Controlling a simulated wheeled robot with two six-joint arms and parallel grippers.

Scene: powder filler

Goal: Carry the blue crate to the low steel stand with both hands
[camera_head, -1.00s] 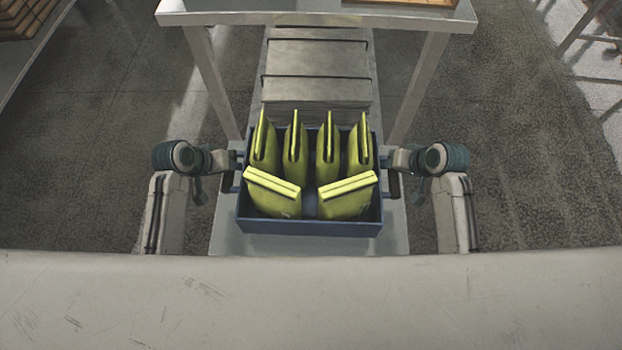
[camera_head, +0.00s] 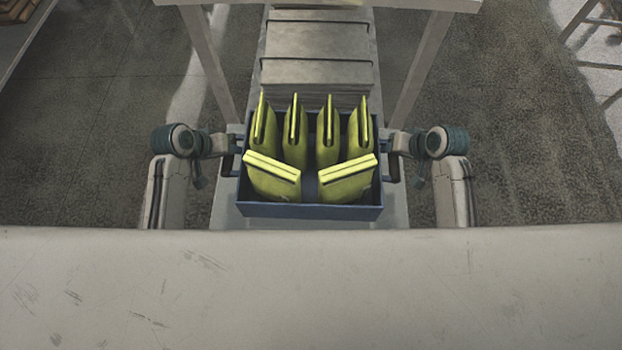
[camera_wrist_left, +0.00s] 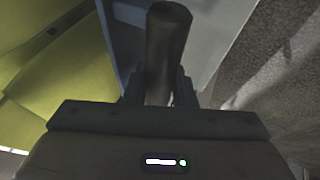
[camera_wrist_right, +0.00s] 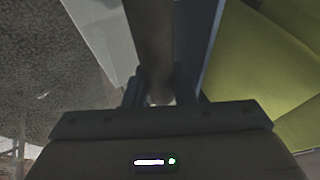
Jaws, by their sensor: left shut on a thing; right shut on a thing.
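The blue crate (camera_head: 310,211) is in the lower middle of the head view, looks level, and holds several yellow-green bags (camera_head: 310,165). My left gripper (camera_head: 231,158) is shut on the crate's left side handle, a dark bar that fills the middle of the left wrist view (camera_wrist_left: 165,45). My right gripper (camera_head: 392,160) is shut on the opposite handle, which shows in the right wrist view (camera_wrist_right: 153,40). A pale grey flat surface (camera_head: 398,208) shows below the crate. I cannot tell whether they touch or whether this is the low steel stand.
A grey ribbed stack or slatted surface (camera_head: 316,40) lies beyond the crate. A pale table (camera_head: 300,2) with angled legs (camera_head: 420,75) stands at the far side. Another table edge (camera_head: 45,30) is at the far left. Dark floor (camera_head: 520,130) is open on both sides.

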